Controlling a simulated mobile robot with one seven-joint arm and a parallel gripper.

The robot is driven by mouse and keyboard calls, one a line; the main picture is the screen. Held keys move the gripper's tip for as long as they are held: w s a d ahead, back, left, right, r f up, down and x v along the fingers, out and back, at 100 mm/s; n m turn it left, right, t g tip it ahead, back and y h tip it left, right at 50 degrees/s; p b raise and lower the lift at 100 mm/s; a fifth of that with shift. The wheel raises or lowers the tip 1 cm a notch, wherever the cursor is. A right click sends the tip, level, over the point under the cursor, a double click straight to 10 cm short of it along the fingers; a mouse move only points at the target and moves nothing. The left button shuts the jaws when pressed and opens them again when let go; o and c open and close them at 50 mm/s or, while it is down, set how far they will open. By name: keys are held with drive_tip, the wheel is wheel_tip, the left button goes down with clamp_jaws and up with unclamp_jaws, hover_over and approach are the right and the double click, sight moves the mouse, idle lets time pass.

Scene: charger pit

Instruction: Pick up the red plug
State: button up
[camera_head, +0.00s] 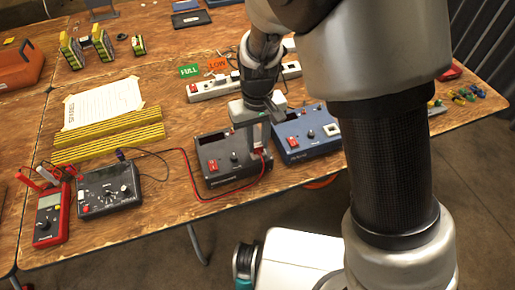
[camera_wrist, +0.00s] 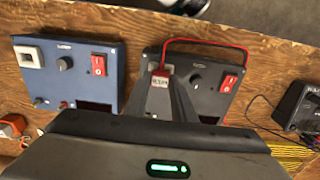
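The red plug (camera_wrist: 160,81) shows as a small red and white block at the front of a dark grey box (camera_wrist: 197,80) in the wrist view. My gripper (camera_wrist: 160,88) points down at it, with one finger on each side. Whether the fingers press on the plug or stand just clear of it, I cannot tell. In the head view my gripper (camera_head: 259,147) is low over the right side of the same box (camera_head: 228,170), and the plug (camera_head: 263,151) is mostly hidden by the fingers. A red cable (camera_wrist: 205,42) loops from the plug area around the box.
A blue box (camera_head: 306,138) stands close on the right of the grey box. A white power strip (camera_head: 214,89) lies behind. A red multimeter (camera_head: 49,217) and a black meter box (camera_head: 108,190) stand at the left.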

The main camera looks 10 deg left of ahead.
drive_tip(key=shift+c, duration=0.9)
